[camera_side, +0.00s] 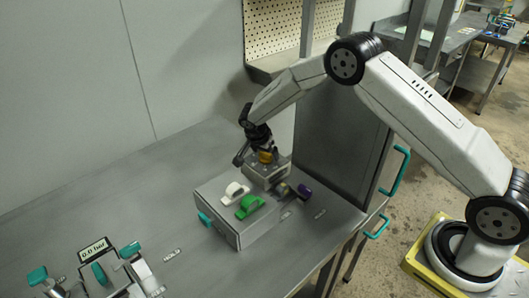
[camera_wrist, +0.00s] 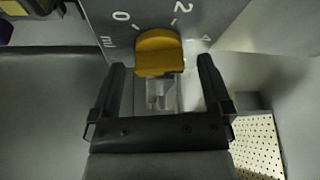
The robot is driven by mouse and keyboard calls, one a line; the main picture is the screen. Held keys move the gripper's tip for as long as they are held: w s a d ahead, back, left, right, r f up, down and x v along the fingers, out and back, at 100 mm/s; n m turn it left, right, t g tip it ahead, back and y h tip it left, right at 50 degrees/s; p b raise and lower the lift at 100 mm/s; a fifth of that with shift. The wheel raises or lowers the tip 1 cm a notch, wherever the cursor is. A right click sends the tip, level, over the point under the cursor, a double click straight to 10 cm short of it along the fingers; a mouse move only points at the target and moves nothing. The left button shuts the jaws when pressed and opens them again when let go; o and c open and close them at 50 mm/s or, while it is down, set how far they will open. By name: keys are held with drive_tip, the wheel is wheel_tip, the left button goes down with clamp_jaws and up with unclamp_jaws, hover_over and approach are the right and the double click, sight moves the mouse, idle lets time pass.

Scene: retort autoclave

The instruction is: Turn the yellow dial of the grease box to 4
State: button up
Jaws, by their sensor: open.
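The yellow dial (camera_wrist: 158,52) sits on the grey face of the grease box (camera_wrist: 98,14) in the wrist view. White marks 0, 2 and part of another figure, perhaps 4, show around it. My gripper (camera_wrist: 160,72) is open, with its two black fingers below and to either side of the dial, apart from it. I cannot tell which mark the dial points to.
A device with a display (camera_side: 93,249) stands at lower left. The grey cabinet (camera_side: 345,130) rises behind.

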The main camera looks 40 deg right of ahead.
drive_tip(key=shift+r, duration=0.15)
drive_tip(key=v, duration=0.7)
drive_tip(key=shift+a+r, duration=0.2)
drive_tip(key=shift+s, duration=0.1)
drive_tip(key=s+r+n+y, duration=0.2)
drive_tip(key=s+n, duration=0.5)
drive_tip(key=s, duration=0.6)
drive_tip(key=s+a+r+n+t+y, duration=0.1)
drive_tip(key=s+r+n, duration=0.3)
drive_tip(key=s+n, duration=0.4)
drive_tip(key=s+y, duration=0.1)
drive_tip(key=s, duration=0.5)
drive_tip(key=shift+s, duration=0.2)
